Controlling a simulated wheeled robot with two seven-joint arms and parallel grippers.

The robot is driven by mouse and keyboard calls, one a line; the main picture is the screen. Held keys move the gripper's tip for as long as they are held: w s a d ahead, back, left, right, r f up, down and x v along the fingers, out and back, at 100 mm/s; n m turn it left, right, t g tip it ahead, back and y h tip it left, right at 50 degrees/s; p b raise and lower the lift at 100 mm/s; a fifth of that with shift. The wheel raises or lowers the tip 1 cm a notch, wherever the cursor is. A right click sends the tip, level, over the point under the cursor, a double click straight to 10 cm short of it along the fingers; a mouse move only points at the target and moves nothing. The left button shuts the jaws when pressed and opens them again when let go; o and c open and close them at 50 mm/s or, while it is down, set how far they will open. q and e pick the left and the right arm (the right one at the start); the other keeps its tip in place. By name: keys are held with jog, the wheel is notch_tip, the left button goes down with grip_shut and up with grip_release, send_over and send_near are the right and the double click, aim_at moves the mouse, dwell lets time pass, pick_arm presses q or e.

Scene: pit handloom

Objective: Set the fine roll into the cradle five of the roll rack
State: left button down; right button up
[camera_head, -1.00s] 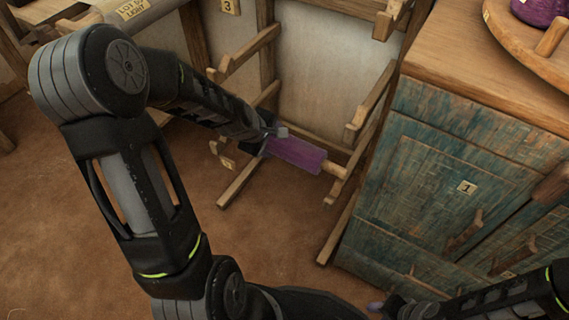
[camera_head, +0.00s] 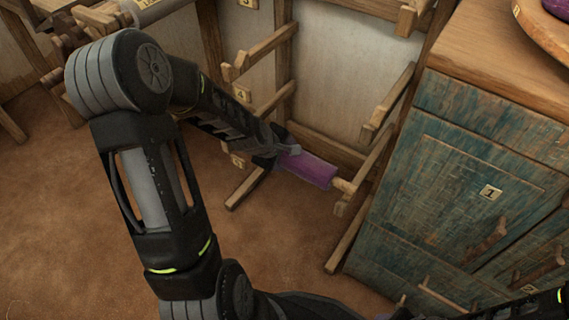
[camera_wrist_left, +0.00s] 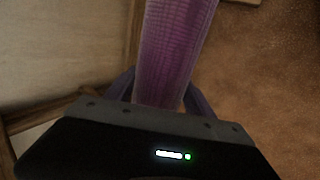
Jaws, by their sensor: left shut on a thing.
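The fine roll is a purple cloth roll (camera_head: 310,172) with a pale wooden end peg at its right. My left gripper (camera_head: 284,153) is shut on its left end and holds it roughly level at the lowest arms of the wooden roll rack (camera_head: 287,68). The right peg is at or just above the low right rack arm (camera_head: 350,200); I cannot tell if they touch. The low left arm, by a partly hidden tag (camera_head: 238,160), is largely behind my gripper. In the left wrist view the roll (camera_wrist_left: 175,50) runs up from between the fingers.
A worn blue-green cabinet (camera_head: 450,160) with a wooden top stands close at the right of the rack. A tag reading 4 (camera_head: 242,93) marks the arms above. Another roll (camera_head: 150,12) lies at the upper left. The brown floor (camera_head: 90,220) in front is clear.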

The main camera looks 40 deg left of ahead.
aim_at(284, 163)
pick_arm(q)
jog(key=shift+f+b, duration=0.85)
jog(key=shift+f, duration=0.95)
jog(key=shift+f, duration=0.1)
jog(key=c, duration=0.8)
grip_release()
jog(key=shift+f, duration=0.15)
jog(key=o, duration=0.4)
jog(key=shift+o, duration=0.2)
jog(key=shift+r, duration=0.2)
